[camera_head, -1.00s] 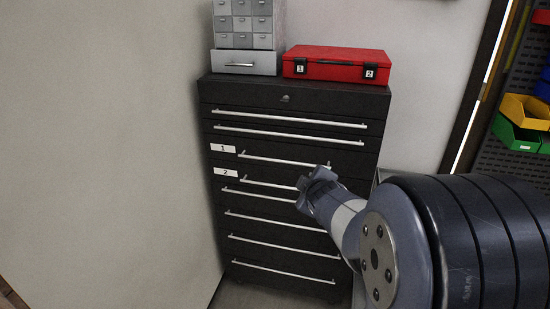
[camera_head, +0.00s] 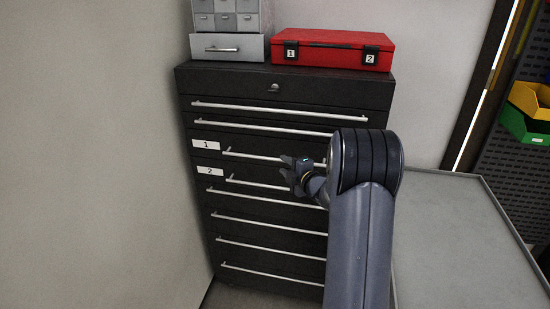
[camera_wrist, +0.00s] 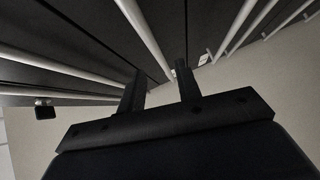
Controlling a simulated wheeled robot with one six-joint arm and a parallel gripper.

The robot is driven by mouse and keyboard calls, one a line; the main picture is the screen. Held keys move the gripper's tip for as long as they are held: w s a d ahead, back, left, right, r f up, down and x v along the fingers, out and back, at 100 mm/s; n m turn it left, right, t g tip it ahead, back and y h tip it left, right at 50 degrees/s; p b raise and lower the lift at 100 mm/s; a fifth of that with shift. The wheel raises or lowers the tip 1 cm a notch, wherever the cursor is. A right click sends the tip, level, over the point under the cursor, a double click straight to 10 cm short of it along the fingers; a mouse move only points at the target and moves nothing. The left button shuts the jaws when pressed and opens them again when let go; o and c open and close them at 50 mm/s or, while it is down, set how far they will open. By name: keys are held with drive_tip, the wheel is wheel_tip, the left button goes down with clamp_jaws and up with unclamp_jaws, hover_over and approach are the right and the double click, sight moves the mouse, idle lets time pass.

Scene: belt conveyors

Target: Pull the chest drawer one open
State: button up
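The black chest (camera_head: 285,88) stands against the wall. Drawer one is beside the white label 1 (camera_head: 206,145) and looks closed flush. Its silver bar handle (camera_head: 250,155) runs right until my arm hides it. My gripper (camera_head: 291,168) is at the chest front, by the handles of drawers one and two. In the wrist view my gripper (camera_wrist: 161,85) has its two dark fingers apart. A bar handle (camera_wrist: 145,38) runs in the picture between the fingertips; I cannot tell whether they touch it.
Drawer two, with label 2 (camera_head: 209,171), lies just below. Other bar handles (camera_head: 270,220) run across the drawers underneath. A red case (camera_head: 335,48) and a grey drawer cabinet (camera_head: 227,46) stand on top. A grey table (camera_head: 450,230) is at the right.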

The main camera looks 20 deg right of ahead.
sight(275, 160)
drive_tip(key=p+x, duration=0.1)
drive_tip(key=x, duration=0.5)
drive_tip(key=shift+w+a+p, duration=0.1)
drive_tip(key=shift+w+p, duration=0.2)
drive_tip(key=shift+w, duration=0.05)
drive_tip(key=shift+c, duration=0.2)
clamp_jaws()
